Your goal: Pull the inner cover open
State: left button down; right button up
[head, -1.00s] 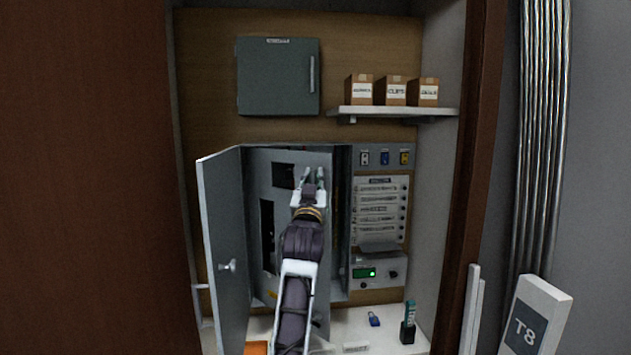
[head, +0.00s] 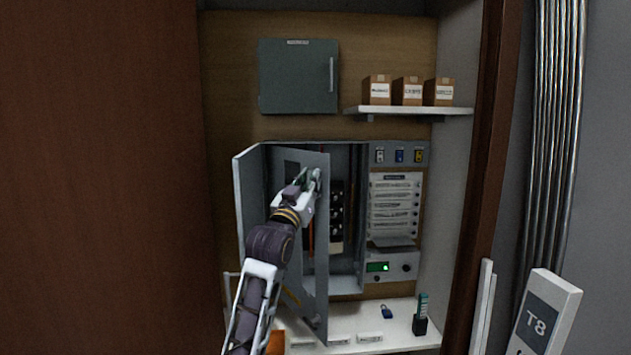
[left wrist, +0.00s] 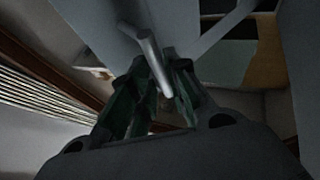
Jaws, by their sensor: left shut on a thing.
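The inner cover (head: 316,255) is a grey panel with cut-outs, hinged on the left inside the grey cabinet. It stands swung outward, and its free edge faces me. Dark components (head: 337,210) and orange wires show behind it. My left gripper (head: 312,178) is at the upper free edge of the cover, shut on its handle. The left wrist view shows the handle (left wrist: 152,62) as a pale bar between the green fingers (left wrist: 160,88). In the head view the handle is mostly hidden by the gripper. My right gripper is out of view.
The outer door (head: 250,205) stands open to the left of the cover. The ledge (head: 350,325) below holds a blue padlock (head: 386,311) and a dark holder (head: 420,318). A panel with labels and a green display (head: 378,267) is on the right.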

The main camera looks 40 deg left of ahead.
pick_arm(q)
jog(key=shift+s+a+r, duration=0.4)
jog(key=shift+s+a, duration=0.1)
jog(key=shift+s, duration=0.1)
jog(key=c, duration=1.8)
grip_release()
jog(key=shift+a, duration=0.2)
jog(key=shift+s+f, duration=0.1)
jog(key=shift+d+f, duration=0.1)
